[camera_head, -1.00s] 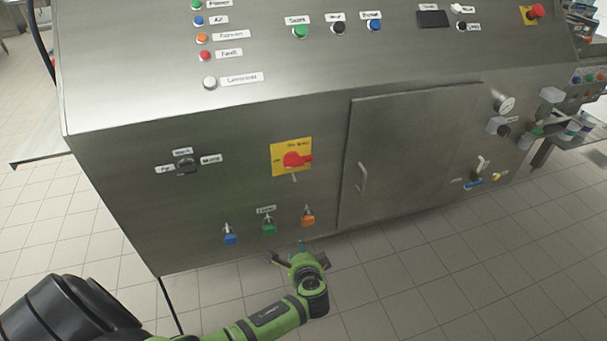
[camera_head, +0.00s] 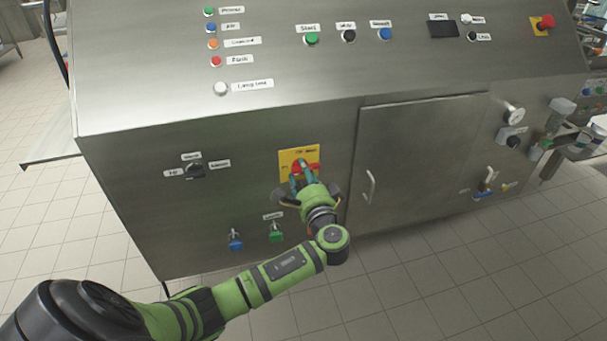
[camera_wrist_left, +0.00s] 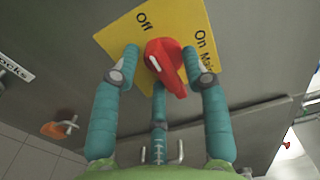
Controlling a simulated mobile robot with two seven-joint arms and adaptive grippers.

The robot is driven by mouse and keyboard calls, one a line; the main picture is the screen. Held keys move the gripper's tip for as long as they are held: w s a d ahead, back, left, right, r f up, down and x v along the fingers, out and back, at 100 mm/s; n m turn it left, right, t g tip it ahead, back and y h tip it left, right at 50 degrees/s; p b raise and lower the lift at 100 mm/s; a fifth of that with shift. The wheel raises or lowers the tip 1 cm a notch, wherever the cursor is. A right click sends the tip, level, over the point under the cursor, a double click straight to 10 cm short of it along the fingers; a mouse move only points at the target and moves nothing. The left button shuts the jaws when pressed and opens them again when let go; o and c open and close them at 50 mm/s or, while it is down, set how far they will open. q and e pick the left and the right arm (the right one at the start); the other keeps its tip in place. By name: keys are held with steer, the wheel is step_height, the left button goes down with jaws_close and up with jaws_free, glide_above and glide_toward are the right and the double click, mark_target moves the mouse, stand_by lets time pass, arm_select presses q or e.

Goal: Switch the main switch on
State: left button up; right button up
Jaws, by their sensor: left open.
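The main switch is a red rotary knob (camera_head: 297,167) on a yellow plate (camera_head: 313,152) on the cabinet front. In the left wrist view the red knob (camera_wrist_left: 165,62) has its handle slanting down and slightly right. The yellow plate (camera_wrist_left: 120,38) reads "Off" at upper left and "On" at right. My left gripper (camera_head: 302,170) is in front of the switch, open. In the wrist view its teal fingers (camera_wrist_left: 160,58) stand on both sides of the knob, with a third finger below. I cannot tell whether they touch it. My right gripper is not in view.
A small black selector (camera_head: 195,171) is left of the switch. Blue (camera_head: 236,241) and green (camera_head: 277,233) locks hang below; an orange one (camera_wrist_left: 60,129) shows in the wrist view. A cabinet door with a handle (camera_head: 371,187) is to the right.

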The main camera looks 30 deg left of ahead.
arm_select(q)
jaws_close()
steer(key=m+p, duration=0.3)
steer(key=shift+r+m, duration=0.15)
steer(key=shift+m, duration=0.15)
steer(key=m+p, duration=0.4)
steer(key=m, duration=0.1)
steer(key=shift+s+a+r, duration=0.1)
steer(key=shift+s, duration=0.05)
steer(key=m+p, duration=0.4)
steer(key=m, duration=0.1)
steer(key=shift+m, duration=0.4)
steer(key=shift+m+p, duration=0.95)
steer(key=shift+m, duration=0.75)
